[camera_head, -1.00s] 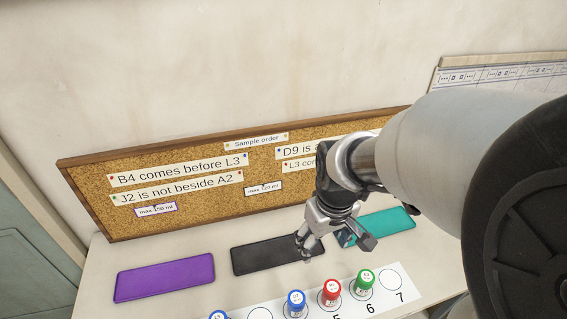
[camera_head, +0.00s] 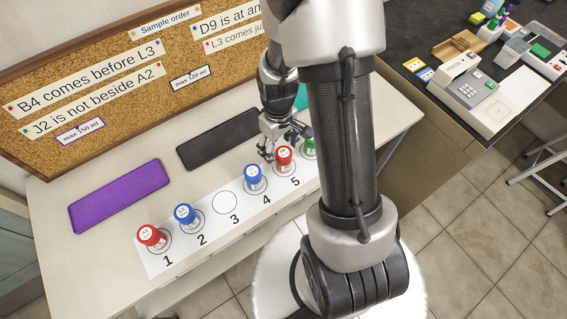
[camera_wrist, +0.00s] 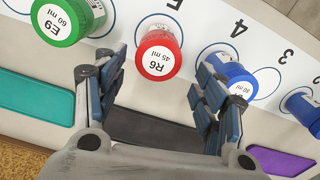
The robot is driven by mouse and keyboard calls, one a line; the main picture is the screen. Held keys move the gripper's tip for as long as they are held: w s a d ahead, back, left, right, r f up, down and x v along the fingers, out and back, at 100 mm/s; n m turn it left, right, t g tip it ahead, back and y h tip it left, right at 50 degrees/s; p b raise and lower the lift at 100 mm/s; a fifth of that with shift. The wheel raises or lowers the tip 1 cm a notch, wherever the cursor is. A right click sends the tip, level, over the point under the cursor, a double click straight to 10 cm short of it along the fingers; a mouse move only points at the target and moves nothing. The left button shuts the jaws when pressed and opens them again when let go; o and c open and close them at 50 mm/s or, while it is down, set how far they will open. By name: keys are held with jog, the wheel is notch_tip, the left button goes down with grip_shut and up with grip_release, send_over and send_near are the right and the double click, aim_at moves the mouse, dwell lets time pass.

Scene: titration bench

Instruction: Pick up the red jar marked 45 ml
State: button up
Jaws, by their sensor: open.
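The red jar marked R6, 45 ml (camera_wrist: 158,54) stands upright by spot 5 of the numbered strip. In the head view the red jar (camera_head: 284,158) stands at the same spot, just right of my gripper. My gripper (camera_head: 268,153) is open and empty above the table behind the strip. In the wrist view my gripper's fingers (camera_wrist: 160,85) are spread, with the red jar between and beyond their tips, apart from both. The lower part of the jar is mostly hidden in the wrist view by its lid.
A green 60 ml jar (camera_wrist: 65,20) and a blue 30 ml jar (camera_wrist: 232,75) flank the red jar. Another blue jar (camera_head: 184,215) and another red jar (camera_head: 150,236) stand at spots 2 and 1. Spot 3 (camera_head: 226,202) is empty. Purple (camera_head: 120,196) and black (camera_head: 225,140) mats lie behind.

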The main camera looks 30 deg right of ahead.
jog(key=shift+f, duration=0.95)
jog(key=shift+s+d+f+b, duration=0.2)
jog(key=shift+f+b, duration=0.3)
jog(key=shift+f, duration=0.4)
jog(key=shift+s+d+f+b, duration=0.15)
jog(key=shift+f+b, duration=0.3)
jog(key=shift+f, duration=0.4)
jog(key=shift+s+d+f+b, duration=0.1)
jog(key=shift+s+f+b, duration=0.1)
jog(key=shift+f+b, duration=0.5)
jog(key=shift+f, duration=0.15)
jog(key=c, duration=1.2)
jog(key=shift+o, duration=0.2)
jog(key=shift+p, duration=0.3)
